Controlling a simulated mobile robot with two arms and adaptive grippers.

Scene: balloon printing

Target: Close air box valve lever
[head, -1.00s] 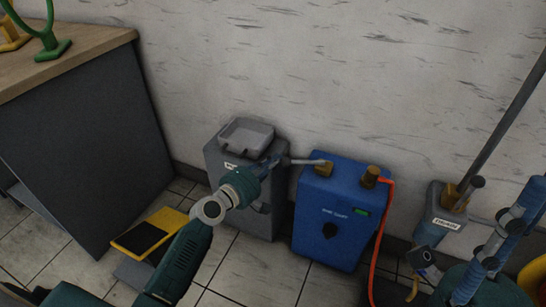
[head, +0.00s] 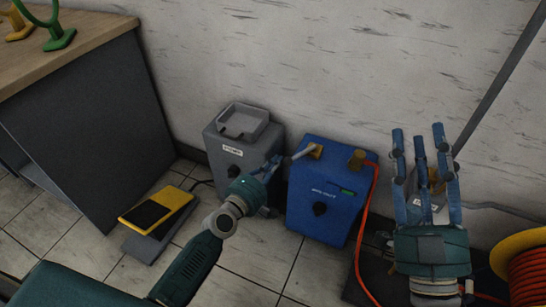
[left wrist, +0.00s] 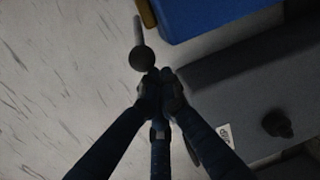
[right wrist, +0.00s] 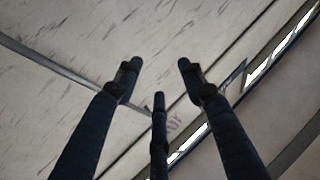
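The blue air box (head: 325,195) stands on the floor by the wall. A brass valve (head: 315,151) sits on its top, and the silver valve lever (head: 301,153) points left from it toward the grey box. In the left wrist view the lever's dark round knob (left wrist: 142,59) lies just beyond my left gripper (left wrist: 158,78). That gripper's fingertips are drawn together with nothing seen between them; I cannot tell whether they touch the knob. In the head view my left gripper (head: 275,163) is at the lever's end. My right gripper (head: 419,135) is raised at the right, open and empty.
A grey box (head: 230,145) stands left of the blue box. A yellow-black pedal (head: 157,210) lies on the floor. A red hose (head: 366,215) runs down from a second brass fitting (head: 357,159). A hose reel (head: 513,253) is at the right. A desk (head: 85,130) is at left.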

